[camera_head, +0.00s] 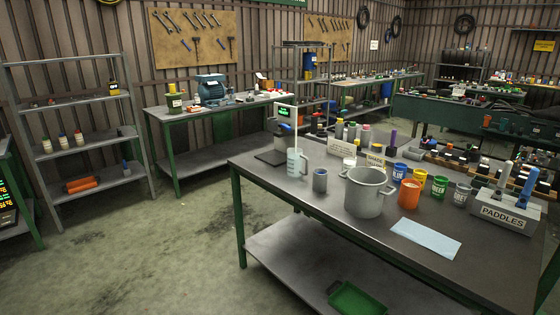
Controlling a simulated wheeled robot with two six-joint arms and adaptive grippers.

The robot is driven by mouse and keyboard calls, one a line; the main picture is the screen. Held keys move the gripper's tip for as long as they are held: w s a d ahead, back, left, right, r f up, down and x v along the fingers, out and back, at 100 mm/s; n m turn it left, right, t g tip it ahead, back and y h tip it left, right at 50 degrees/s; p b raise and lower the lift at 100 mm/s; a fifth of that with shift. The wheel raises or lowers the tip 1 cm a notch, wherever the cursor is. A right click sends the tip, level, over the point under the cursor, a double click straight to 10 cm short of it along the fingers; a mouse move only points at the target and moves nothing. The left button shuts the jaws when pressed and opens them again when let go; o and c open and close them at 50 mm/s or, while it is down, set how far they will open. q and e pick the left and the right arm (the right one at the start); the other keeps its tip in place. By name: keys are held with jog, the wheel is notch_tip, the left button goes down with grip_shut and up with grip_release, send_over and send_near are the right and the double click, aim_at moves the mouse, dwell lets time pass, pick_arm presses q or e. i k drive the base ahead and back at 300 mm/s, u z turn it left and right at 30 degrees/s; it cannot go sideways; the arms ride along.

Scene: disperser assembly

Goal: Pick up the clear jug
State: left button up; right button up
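The clear jug (295,163) stands upright at the left part of the near workbench (440,250), a pale bluish see-through vessel with a handle on its right side. A tall pale post rises right behind it, and I cannot tell whether the two touch. A grey cup (320,180) stands just to its right, towards the bench's front edge. Neither of my grippers shows in the head view.
A large grey pot (367,192), an orange container (409,194), several colour-labelled cans and a paddles box (503,213) stand further right. A dark flat base (271,157) lies left of the jug. A pale blue cloth (426,238) lies in front.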

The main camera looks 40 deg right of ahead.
aim_at(295, 156)
jog(key=z, duration=0.4)
jog(key=i, duration=0.95)
jog(key=z, duration=1.65)
jog(key=i, duration=0.95)
jog(key=z, duration=1)
jog(key=i, duration=0.2)
jog(key=z, duration=0.05)
